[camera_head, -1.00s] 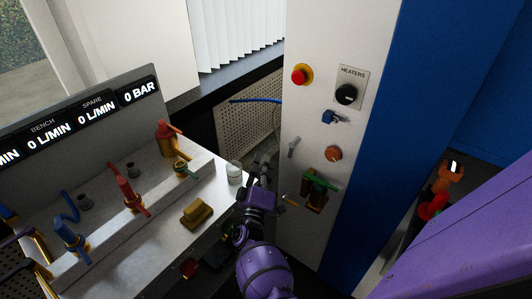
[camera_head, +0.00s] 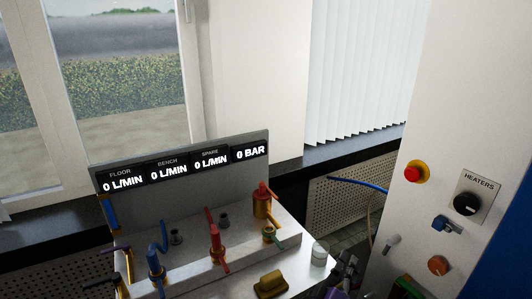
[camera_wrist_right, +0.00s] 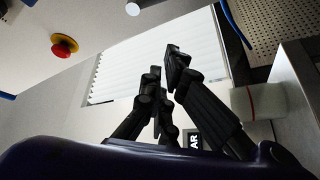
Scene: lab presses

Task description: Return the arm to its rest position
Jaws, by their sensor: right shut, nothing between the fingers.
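My right gripper (camera_head: 345,270) shows at the bottom edge of the head view, right of the bench, with the rest of the arm below the frame. In the right wrist view its dark fingers (camera_wrist_right: 163,75) point up and hold nothing. It is close to the white panel (camera_head: 440,110) and just right of a pale cylinder (camera_head: 320,253) on the bench corner. My left gripper is not in view.
The bench (camera_head: 290,262) carries red, blue and green-handled valves and a yellow block (camera_head: 270,284). A display board (camera_head: 185,180) stands behind. The panel has a red button (camera_head: 416,171), a heaters knob (camera_head: 467,204), and an orange knob (camera_head: 438,265). A blue cable (camera_head: 357,184) crosses the perforated plate.

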